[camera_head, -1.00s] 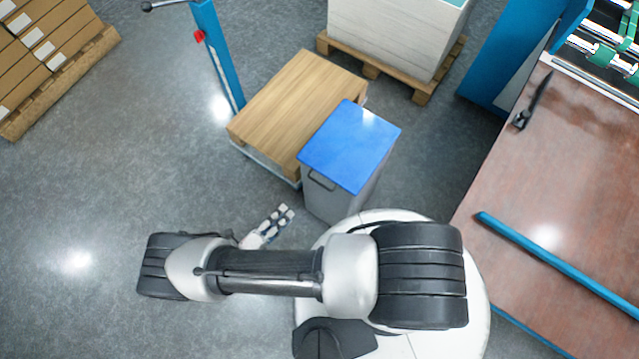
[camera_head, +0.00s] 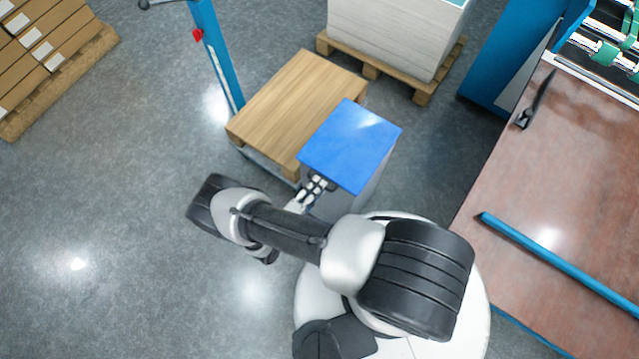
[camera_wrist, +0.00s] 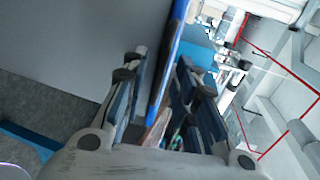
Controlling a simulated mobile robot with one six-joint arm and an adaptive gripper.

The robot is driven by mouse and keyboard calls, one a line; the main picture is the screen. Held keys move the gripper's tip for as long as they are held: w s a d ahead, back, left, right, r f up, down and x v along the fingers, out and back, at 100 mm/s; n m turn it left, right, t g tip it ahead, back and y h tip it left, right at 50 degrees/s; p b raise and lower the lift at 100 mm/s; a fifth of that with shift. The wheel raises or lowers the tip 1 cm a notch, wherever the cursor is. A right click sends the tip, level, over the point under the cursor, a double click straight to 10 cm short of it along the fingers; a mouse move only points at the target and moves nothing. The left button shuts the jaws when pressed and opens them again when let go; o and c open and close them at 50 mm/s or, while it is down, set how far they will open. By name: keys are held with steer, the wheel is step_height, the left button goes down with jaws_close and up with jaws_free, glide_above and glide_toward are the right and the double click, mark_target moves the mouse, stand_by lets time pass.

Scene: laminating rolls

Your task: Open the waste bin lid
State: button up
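The waste bin is a grey box (camera_head: 366,192) with a flat blue lid (camera_head: 350,145). The lid lies shut in the head view. My gripper (camera_head: 318,186) is at the lid's front edge, in front of the bin's handle area, and covers it. In the wrist view my gripper (camera_wrist: 161,85) is open, its two fingers apart. The lid's blue edge (camera_wrist: 168,62) runs upright between them, with the grey bin wall (camera_wrist: 70,45) on the left. I cannot tell whether a finger touches the lid.
A pallet of white sheets (camera_head: 390,40) is behind. A brown-topped table (camera_head: 560,170) with a blue bar (camera_head: 555,262) is on the right.

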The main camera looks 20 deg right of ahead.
steer(key=shift+x, duration=1.25)
steer(key=shift+c, duration=0.3)
jaws_close()
